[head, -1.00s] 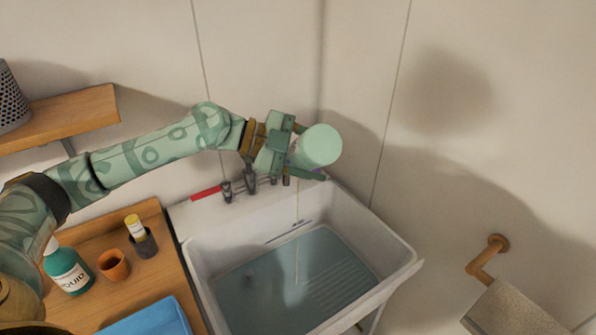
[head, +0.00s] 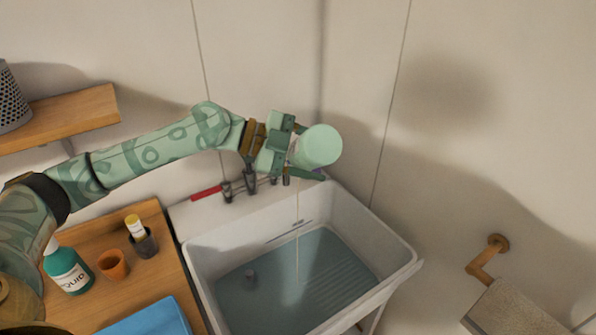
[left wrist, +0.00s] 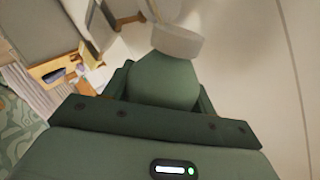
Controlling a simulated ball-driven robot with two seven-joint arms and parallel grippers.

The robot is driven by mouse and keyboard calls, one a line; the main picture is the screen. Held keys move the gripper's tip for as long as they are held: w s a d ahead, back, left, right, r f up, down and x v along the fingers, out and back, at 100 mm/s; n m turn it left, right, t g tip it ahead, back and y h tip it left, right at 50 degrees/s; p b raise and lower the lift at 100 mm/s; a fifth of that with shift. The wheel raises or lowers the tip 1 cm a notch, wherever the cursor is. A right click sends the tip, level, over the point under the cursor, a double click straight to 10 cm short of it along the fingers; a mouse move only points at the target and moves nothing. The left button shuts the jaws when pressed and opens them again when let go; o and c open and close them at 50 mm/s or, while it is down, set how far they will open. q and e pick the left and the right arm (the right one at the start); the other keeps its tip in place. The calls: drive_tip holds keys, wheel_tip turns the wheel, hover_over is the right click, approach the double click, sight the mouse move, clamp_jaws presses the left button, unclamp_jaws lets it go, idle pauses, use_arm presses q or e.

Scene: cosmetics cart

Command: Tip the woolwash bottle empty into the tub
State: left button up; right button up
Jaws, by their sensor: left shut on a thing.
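The woolwash bottle (head: 320,147) is pale green. My left gripper (head: 292,150) is shut on it above the back of the tub. The bottle is tipped over, with its round base facing the head camera; its mouth is hidden. A thin pale stream (head: 298,235) falls below it into the white tub (head: 395,238), which holds bluish liquid (head: 315,268). In the left wrist view, a green rounded shape (left wrist: 165,80) with a pale grey end shows between the fingers. How much is left inside the bottle cannot be seen. My right gripper is not in view.
Taps with a red handle (head: 206,192) stand at the tub's back edge, below my gripper. A wooden counter (head: 160,265) on the left holds a teal bottle (head: 70,272), a terracotta pot (head: 113,264), a dark cup (head: 145,240) and a blue item (head: 150,318). Walls close in behind and right.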

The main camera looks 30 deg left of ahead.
use_arm(q)
drive_tip(key=m+p, duration=0.1)
drive_tip(key=p, duration=0.1)
drive_tip(key=m+t+y+p, duration=0.1)
drive_tip(key=p, duration=0.1)
drive_tip(key=shift+s+d+f+y, duration=0.3)
drive_tip(key=shift+s+d+f, duration=0.1)
drive_tip(key=shift+s+f+m, duration=0.1)
drive_tip(key=shift+f+m, duration=0.2)
wheel_tip(320, 180, down, 9)
drive_tip(key=s+d+m+t+y, duration=0.2)
drive_tip(key=m+t+y, duration=0.3)
drive_tip(key=m+t, duration=0.4)
drive_tip(key=shift+d+m+t, duration=0.2)
drive_tip(key=shift+m+t, duration=0.2)
drive_tip(key=shift+m, duration=2.8)
